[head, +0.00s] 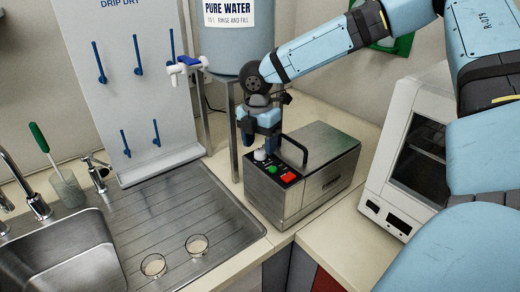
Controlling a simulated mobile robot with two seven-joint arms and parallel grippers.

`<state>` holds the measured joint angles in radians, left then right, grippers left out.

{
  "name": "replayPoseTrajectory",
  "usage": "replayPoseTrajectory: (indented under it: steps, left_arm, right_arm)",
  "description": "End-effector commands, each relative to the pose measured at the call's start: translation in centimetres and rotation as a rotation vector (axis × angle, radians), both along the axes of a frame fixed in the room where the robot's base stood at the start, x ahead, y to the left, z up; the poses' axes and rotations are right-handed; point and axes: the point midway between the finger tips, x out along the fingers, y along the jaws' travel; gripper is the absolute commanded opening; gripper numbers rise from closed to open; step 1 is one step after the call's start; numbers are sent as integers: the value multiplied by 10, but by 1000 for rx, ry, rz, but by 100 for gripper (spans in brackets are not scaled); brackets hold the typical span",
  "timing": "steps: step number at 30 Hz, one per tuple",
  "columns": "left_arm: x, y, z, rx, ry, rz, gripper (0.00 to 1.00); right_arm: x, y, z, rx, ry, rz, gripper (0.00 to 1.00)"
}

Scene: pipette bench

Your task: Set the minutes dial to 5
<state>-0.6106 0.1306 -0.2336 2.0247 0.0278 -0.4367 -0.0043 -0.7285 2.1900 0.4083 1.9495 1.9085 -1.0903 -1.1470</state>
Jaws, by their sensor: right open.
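The metal box (318,182) stands on the counter, with a dark control panel on its top left end. A pale round knob (260,155) on this panel looks like the minutes dial; its marks and setting are too small to read. A green button (271,171) and a red switch (288,177) sit in front of it. My right gripper (261,146) points down over the knob, open, with its fingers to either side. I cannot tell whether the fingers touch the knob. My left gripper is out of view.
A water tank (229,45) on metal legs stands behind. A white device (407,150) is at the right. A sink (62,255) and drainboard with two small dishes lie left.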

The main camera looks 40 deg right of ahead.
Motion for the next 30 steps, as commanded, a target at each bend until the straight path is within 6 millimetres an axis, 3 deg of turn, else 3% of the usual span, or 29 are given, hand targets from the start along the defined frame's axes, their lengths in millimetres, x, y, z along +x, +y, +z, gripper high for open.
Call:
replayPoseTrajectory:
  steps: [6, 15, 22, 30]
  left_arm:
    - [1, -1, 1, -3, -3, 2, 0]
    - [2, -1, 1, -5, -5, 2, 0]
    - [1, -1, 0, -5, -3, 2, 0]
    - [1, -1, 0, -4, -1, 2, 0]
  right_arm:
    - [-1, 0, -19, 0, 1, 1, 59]
    - [-1, 0, -21, 0, 0, 0, 59]
    - [-1, 0, -21, 0, 0, 0, 10]
    - [-1, 0, -21, 0, 1, -19, 10]
